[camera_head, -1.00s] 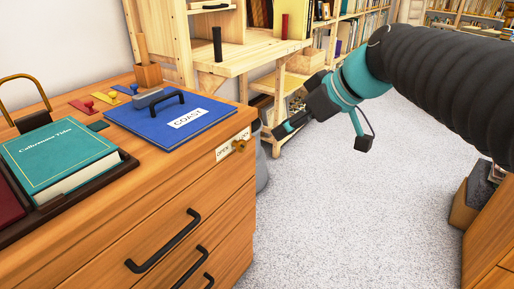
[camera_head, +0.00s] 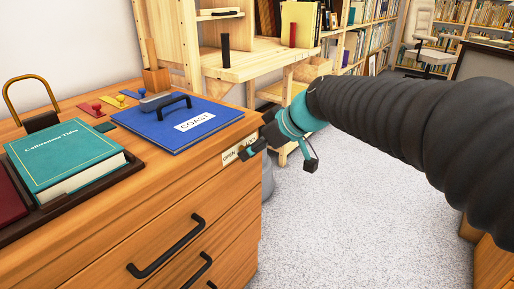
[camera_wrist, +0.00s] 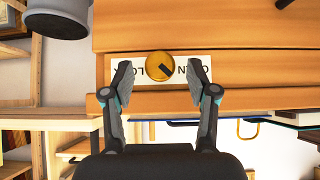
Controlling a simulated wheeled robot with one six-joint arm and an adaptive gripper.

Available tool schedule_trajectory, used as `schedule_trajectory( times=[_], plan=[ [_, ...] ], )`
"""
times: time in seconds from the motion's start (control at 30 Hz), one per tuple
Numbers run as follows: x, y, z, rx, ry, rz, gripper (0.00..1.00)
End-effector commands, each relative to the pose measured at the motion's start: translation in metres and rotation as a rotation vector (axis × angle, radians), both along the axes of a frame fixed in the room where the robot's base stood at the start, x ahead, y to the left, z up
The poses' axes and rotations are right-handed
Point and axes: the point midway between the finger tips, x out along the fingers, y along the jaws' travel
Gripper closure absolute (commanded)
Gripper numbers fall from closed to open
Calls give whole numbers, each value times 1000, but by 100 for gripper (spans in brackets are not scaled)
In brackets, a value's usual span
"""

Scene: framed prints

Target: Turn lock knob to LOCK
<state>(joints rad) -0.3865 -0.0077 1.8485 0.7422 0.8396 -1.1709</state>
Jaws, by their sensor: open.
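The lock knob (camera_wrist: 159,66) is a round brass knob on a white label plate (camera_wrist: 204,63) on the dresser's front, in the wrist view, which looks upside down. A dark mark on the knob slants towards its lower right in that view. My gripper (camera_wrist: 160,72) is open, with one finger on each side of the knob and a visible gap to it. In the head view, my gripper (camera_head: 248,153) is at the dresser's upper right front corner and hides the knob. The word OPEN shows on the label plate (camera_head: 229,157) left of the fingers; the LOCK side is mostly covered.
The wooden dresser (camera_head: 130,225) has black drawer handles below. A blue COAST folder (camera_head: 165,132) and a teal book (camera_head: 65,153) lie on top. A wooden shelf unit (camera_head: 245,68) stands behind. The carpet (camera_head: 340,215) to the right is clear.

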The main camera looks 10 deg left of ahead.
Motion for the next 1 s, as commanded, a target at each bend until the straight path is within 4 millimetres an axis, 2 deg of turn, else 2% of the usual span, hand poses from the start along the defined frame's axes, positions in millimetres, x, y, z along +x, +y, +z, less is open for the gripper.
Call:
schedule_trajectory(
  times=[0.13, 0.47, 0.7, 1.0],
  plan=[
    [2, 7, -8, -1, 1, 1, 42],
    [3, 8, -9, -1, 0, 0, 42],
    [3, 8, -9, -1, 0, 0, 100],
    [4, 8, -10, 9, 23, -1, 100]
  ],
)
